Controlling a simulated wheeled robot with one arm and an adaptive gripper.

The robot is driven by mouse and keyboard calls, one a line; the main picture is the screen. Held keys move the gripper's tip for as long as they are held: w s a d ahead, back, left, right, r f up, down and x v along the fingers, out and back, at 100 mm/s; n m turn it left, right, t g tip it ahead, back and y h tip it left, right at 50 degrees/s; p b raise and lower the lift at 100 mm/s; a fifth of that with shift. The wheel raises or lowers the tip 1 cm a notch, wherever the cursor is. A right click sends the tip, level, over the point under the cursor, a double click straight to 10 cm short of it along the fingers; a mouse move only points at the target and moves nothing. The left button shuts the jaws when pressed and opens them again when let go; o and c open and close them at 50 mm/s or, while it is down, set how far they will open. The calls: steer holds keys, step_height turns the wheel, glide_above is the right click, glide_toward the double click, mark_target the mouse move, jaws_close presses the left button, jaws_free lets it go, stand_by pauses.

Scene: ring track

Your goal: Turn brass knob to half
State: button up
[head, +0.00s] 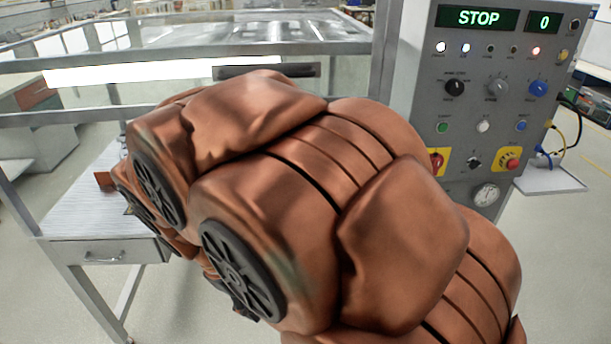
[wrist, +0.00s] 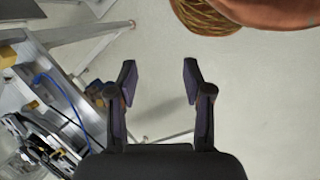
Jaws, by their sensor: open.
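I cannot pick out a brass knob in either view. The grey control panel (head: 465,60) stands at the right in the head view. Its display reads STOP and 0. It carries a black knob (head: 455,87), a grey knob (head: 498,88) and a blue knob (head: 538,88) in a row, and a small selector (head: 474,162) lower down. My gripper (wrist: 160,85) is open and empty in the wrist view, over bare floor and apart from everything. It does not show in the head view, where my arm fills the middle and hides what is behind it.
A red button (head: 513,164) on a yellow plate and a round gauge (head: 487,195) are low on the panel. A railed frame with glass runs behind my arm. A table with a drawer (head: 100,254) stands at left. A blue cable (wrist: 62,92) shows at left in the wrist view.

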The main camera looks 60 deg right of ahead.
steer(key=w+d+r+n+g+h+p, duration=0.15)
steer(key=w+d+n+h+p, duration=0.35)
steer(key=d, duration=0.8)
steer(key=w+d+r+n+g+h+p, duration=0.1)
steer(key=w+d+r+h, duration=0.15)
steer(key=w+d, duration=0.8)
steer(key=shift+w+d+f+n+t+h+p, duration=0.5)
steer(key=shift+w+d+f+n+p, duration=1.05)
steer(key=shift+d, duration=2.35)
steer(key=shift+w+d+f+n+t+h+p, duration=0.55)
steer(key=shift+d+f+n, duration=1.1)
steer(key=shift+d+f, duration=1.95)
steer(key=shift+w+d+f+n+t+h+p, duration=0.6)
steer(key=shift+d+f+n+p, duration=0.95)
steer(key=shift+d, duration=2.65)
steer(key=shift+w+f+b, duration=0.15)
steer(key=shift+f+b, duration=0.2)
steer(key=shift+f, duration=0.2)
jaws_close()
